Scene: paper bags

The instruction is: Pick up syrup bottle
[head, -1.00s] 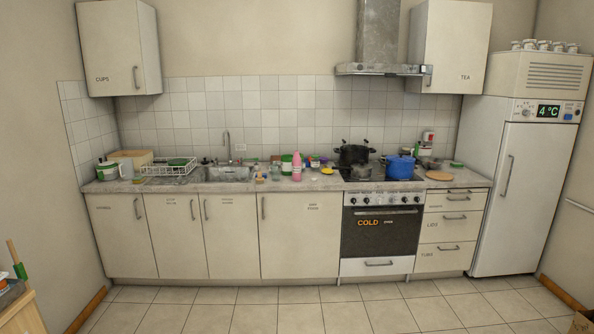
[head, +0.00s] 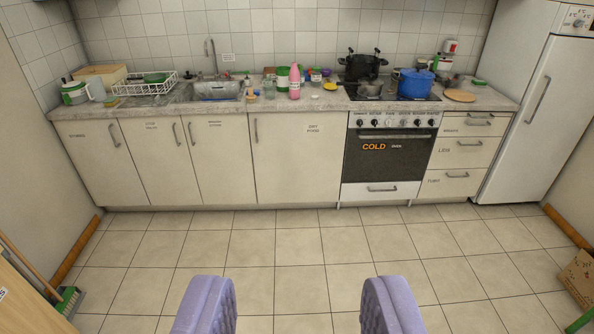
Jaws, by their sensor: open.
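I cannot make out for certain which thing is the syrup bottle. A pink bottle (head: 294,82) stands upright on the worktop (head: 225,103), left of the stove. Several small jars and tubs stand close around it, too small to read. My gripper (head: 298,305) shows at the bottom of the picture with two purple padded fingers wide apart. It is open and empty, over the tiled floor and well short of the worktop.
A black pot (head: 362,65) and a blue pot (head: 416,83) stand on the stove. A dish rack (head: 152,83) is at the left by the sink. A broom (head: 68,298) is at lower left and a cardboard box (head: 579,275) at lower right. The floor between is clear.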

